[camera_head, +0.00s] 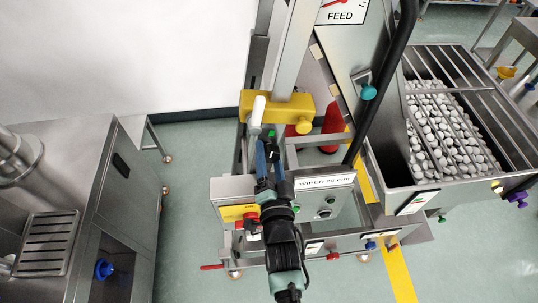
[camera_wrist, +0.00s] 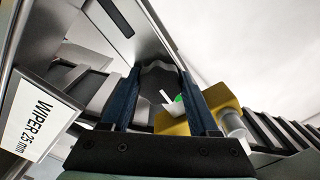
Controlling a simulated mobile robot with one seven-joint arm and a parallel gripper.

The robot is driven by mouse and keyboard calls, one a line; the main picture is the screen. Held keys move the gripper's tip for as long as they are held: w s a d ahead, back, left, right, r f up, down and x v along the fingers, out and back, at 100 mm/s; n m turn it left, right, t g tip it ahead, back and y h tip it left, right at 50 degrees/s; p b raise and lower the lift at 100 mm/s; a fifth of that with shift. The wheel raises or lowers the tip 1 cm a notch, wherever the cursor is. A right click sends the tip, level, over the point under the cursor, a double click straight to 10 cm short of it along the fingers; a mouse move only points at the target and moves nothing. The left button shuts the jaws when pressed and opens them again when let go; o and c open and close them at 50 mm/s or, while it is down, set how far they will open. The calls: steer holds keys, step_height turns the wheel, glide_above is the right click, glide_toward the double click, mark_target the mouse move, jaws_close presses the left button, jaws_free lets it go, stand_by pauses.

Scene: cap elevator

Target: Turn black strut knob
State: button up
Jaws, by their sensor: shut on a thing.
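The black strut knob (camera_wrist: 158,78) has a dark, lobed edge and sits between the two blue fingers of my gripper (camera_wrist: 162,85) in the wrist view. A small white pointer and a green mark show on or just in front of it. In the head view my gripper (camera_head: 267,150) reaches up the picture to the strut, just below a yellow clamp block (camera_head: 285,106). The fingers are shut on the knob, one on each side. In the head view the knob is mostly hidden by the fingers.
A panel marked WIPER 25 mm (camera_head: 325,181) lies to the right and below. Red cylinders (camera_head: 333,122) stand behind. A bin of caps (camera_head: 448,130) is at the right. Open floor (camera_head: 187,210) lies left.

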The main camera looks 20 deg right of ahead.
steer(key=shift+f, duration=0.1)
steer(key=o, duration=1.4)
steer(key=shift+b+v, duration=1.05)
steer(key=shift+v, duration=5.45)
